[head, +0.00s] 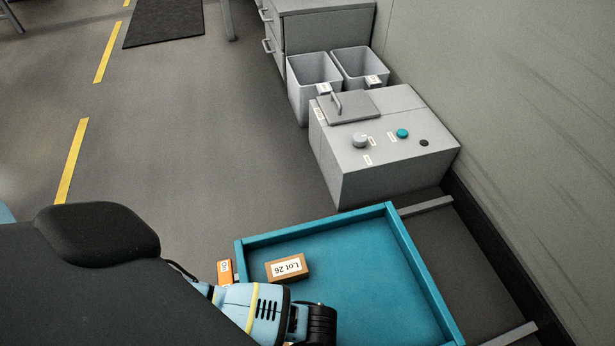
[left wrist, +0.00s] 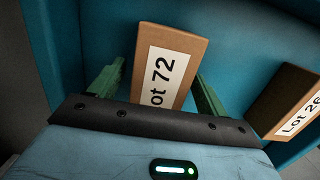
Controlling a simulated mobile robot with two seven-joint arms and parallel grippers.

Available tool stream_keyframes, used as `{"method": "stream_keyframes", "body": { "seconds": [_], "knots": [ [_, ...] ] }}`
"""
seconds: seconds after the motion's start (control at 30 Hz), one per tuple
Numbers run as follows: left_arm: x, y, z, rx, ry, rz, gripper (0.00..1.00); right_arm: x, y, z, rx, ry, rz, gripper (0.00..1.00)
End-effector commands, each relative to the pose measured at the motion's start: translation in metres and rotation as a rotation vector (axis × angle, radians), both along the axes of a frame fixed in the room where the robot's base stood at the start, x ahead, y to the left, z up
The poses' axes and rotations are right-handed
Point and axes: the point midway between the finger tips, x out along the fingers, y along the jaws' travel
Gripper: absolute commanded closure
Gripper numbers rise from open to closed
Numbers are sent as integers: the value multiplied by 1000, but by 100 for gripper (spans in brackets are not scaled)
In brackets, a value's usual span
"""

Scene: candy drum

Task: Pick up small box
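A small brown box labelled "Lot 72" (left wrist: 170,62) lies between the green fingers of my left gripper (left wrist: 160,70) in the left wrist view. The fingers are apart, with a gap beside the box on the left; on the right the finger is close, and I cannot tell if it touches. In the head view this box is hidden behind my left arm. A second brown box labelled "Lot 26" (head: 287,267) lies in the blue tray (head: 318,220); it also shows at the right of the left wrist view (left wrist: 285,100). My right gripper is not in view.
A small orange item with a white label (head: 225,272) is at the tray's left edge, partly hidden by my arm. A grey control box (head: 375,150) with a knob and buttons stands behind the tray. Two grey bins (head: 315,72) stand further back. The tray's right part looks clear.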

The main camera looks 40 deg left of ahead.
Motion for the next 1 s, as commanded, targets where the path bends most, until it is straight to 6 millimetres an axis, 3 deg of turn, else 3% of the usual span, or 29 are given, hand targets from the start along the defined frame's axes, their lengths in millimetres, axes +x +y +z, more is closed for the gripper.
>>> {"method": "stream_keyframes", "body": {
  "seconds": [0.03,0.37,0.67,1.0],
  "knots": [
    [0,0,0,0,0,0,31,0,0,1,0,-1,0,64],
    [0,0,0,0,0,0,72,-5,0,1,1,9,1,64],
    [0,0,7,-1,-1,0,72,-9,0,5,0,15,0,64],
    [1,0,66,-1,-4,0,72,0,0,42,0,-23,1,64]
  ]
}}
